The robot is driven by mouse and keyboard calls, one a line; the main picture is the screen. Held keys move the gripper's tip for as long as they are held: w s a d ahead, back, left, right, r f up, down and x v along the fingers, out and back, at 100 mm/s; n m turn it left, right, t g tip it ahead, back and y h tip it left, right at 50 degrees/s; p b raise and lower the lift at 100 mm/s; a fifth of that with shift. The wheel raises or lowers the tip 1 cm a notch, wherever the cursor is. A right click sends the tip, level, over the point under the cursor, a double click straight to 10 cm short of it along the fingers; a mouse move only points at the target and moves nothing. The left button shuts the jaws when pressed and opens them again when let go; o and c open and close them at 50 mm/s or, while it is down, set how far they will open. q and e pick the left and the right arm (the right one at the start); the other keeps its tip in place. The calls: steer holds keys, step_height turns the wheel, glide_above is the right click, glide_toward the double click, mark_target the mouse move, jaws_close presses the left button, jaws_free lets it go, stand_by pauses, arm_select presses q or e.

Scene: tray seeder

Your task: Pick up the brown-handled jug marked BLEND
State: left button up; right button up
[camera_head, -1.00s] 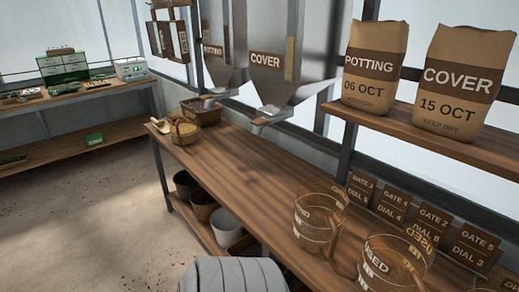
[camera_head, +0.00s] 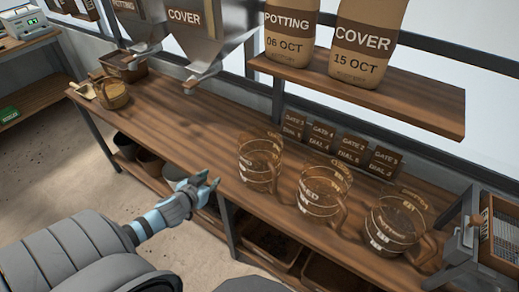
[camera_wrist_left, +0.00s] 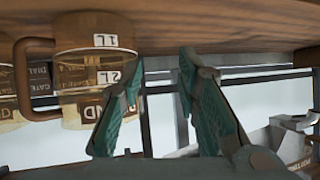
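Three clear jugs with brown handles stand in a row on the bench. The left jug (camera_head: 260,165) is nearest my left gripper; its marking is not readable in the head view. The middle jug (camera_head: 318,192) shows "ED", and the right jug (camera_head: 393,222) has unclear lettering. My left gripper (camera_head: 210,181) is open and empty at the bench's front edge, left of the left jug and apart from it. In the left wrist view, a jug (camera_wrist_left: 90,40) with a brown handle and lettering ending in "ND" is beyond the open fingers (camera_wrist_left: 160,70). My right gripper is not in view.
A metal device (camera_head: 465,240) stands at the right end. Hoppers (camera_head: 195,40) hang over the far left part.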

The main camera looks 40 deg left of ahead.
arm_select(q)
steer(key=t+p, duration=0.1)
steer(key=t, duration=0.1)
glide_toward(239, 140)
steer(key=shift+h, duration=0.5)
steer(key=b+x, duration=0.2)
steer(key=x, duration=0.3)
steer(key=b+x, duration=0.2)
steer(key=x, duration=0.3)
steer(key=shift+a, duration=0.25)
steer(key=shift+w, duration=0.15)
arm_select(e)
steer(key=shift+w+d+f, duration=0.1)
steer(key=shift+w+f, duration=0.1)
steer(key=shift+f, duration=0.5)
arm_select(q)
steer(key=shift+r, duration=0.1)
jaws_close()
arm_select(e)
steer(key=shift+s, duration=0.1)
